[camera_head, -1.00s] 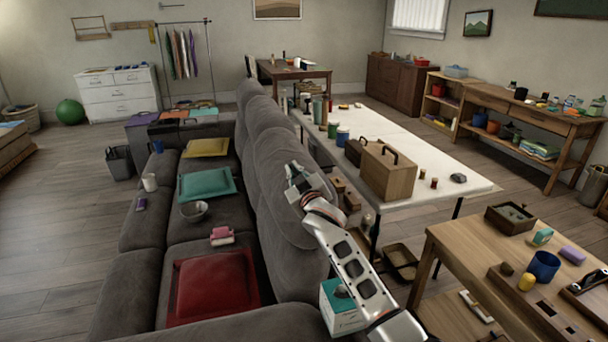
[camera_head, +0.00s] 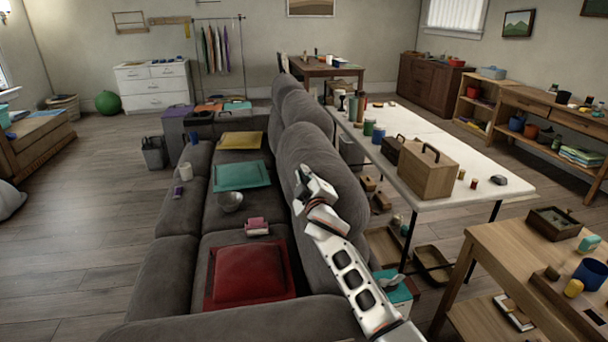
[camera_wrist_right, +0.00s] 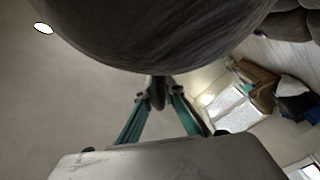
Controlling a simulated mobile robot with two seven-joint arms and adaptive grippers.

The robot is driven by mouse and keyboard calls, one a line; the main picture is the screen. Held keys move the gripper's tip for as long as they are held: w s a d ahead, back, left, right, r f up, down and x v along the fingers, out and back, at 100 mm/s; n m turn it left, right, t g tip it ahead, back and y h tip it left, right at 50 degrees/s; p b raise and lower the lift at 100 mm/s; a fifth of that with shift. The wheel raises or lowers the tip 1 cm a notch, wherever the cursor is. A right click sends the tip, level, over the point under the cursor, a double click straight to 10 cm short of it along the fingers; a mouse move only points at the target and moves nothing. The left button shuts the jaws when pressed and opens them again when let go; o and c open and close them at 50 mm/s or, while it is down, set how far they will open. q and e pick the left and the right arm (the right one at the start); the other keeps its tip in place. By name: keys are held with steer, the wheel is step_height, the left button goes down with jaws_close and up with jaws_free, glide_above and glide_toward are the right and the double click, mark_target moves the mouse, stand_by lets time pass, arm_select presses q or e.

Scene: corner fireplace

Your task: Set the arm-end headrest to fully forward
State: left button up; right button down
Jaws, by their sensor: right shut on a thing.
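The arm-end headrest (camera_head: 340,175) is the nearest rounded grey cushion on the back of the grey sofa (camera_head: 170,265). It stands up along the seat back; its exact tilt is hard to judge. My right gripper (camera_head: 301,180) is at its seat-facing side, with my arm reaching in from the lower right. In the right wrist view, the headrest's dark grey underside (camera_wrist_right: 160,35) fills the top. The teal-sided fingers of my right gripper (camera_wrist_right: 158,95) come together on a small dark part just below it, which looks joined to the headrest. My left gripper is not in view.
A red cushion (camera_head: 250,272), a pink item (camera_head: 257,227) and a bowl (camera_head: 230,201) lie on the sofa seats. Behind the sofa stand a white-topped table (camera_head: 480,175) with a wooden box (camera_head: 428,168), and a wooden table (camera_head: 520,250) at right. Floor left of the sofa is open.

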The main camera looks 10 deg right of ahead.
steer(key=shift+a+f, duration=0.15)
steer(key=shift+a, duration=0.05)
steer(key=c, duration=2.2)
jaws_free()
steer(key=shift+a, duration=0.1)
steer(key=shift+o, duration=0.2)
steer(key=s, duration=1.2)
steer(key=shift+d, duration=0.3)
steer(key=shift+s, duration=0.1)
